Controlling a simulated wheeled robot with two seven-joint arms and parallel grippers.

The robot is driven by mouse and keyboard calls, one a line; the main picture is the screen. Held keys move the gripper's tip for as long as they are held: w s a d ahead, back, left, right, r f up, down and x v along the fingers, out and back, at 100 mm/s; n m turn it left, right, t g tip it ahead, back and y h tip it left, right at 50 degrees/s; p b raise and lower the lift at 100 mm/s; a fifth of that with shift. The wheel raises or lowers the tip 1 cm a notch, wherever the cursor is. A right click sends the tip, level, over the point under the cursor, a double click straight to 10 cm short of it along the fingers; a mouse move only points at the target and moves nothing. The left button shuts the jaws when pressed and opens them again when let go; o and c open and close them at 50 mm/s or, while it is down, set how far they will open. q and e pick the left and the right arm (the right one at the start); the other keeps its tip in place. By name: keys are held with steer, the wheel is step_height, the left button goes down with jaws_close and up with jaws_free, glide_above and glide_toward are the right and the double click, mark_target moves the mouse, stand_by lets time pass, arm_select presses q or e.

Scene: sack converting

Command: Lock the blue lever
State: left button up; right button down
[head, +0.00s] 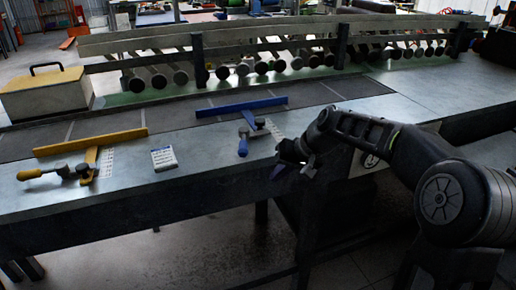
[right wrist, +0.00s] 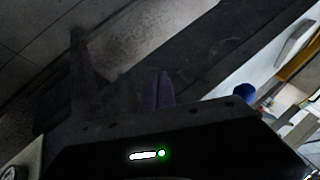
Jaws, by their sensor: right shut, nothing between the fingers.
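In the right wrist view a blue rounded end (right wrist: 244,91), likely the lever's knob, shows at the right. My right gripper (head: 293,171) is just right of and nearer than the lever, at the table's front edge, apart from it. Its fingers (right wrist: 160,90) look dark in the wrist view and are shut with nothing between them. My left gripper is not in view.
A yellow lever (head: 38,174) with a yellow bar (head: 90,142) stands at the left. A small white label card (head: 164,158) lies between the two levers. A yellowish box (head: 46,94) and a row of rollers (head: 260,67) stand behind. The tabletop around the card is clear.

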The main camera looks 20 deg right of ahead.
mark_target(244, 144)
steer(key=s+d+r, duration=0.1)
steer(key=r, duration=0.6)
steer(key=s+d+r+t, duration=0.1)
steer(key=s+r, duration=0.1)
steer(key=r, duration=0.6)
steer(key=shift+d+n, duration=0.3)
steer(key=shift+f, duration=0.1)
steer(key=x, duration=0.9)
steer(key=shift+w+a+f, duration=0.15)
steer(key=shift+w, duration=0.05)
steer(key=a, duration=0.1)
steer(key=w+a+p, duration=0.1)
steer(key=a, duration=0.1)
steer(key=shift+w, duration=0.2)
steer(key=shift+w+a, duration=0.2)
steer(key=shift+a, duration=0.2)
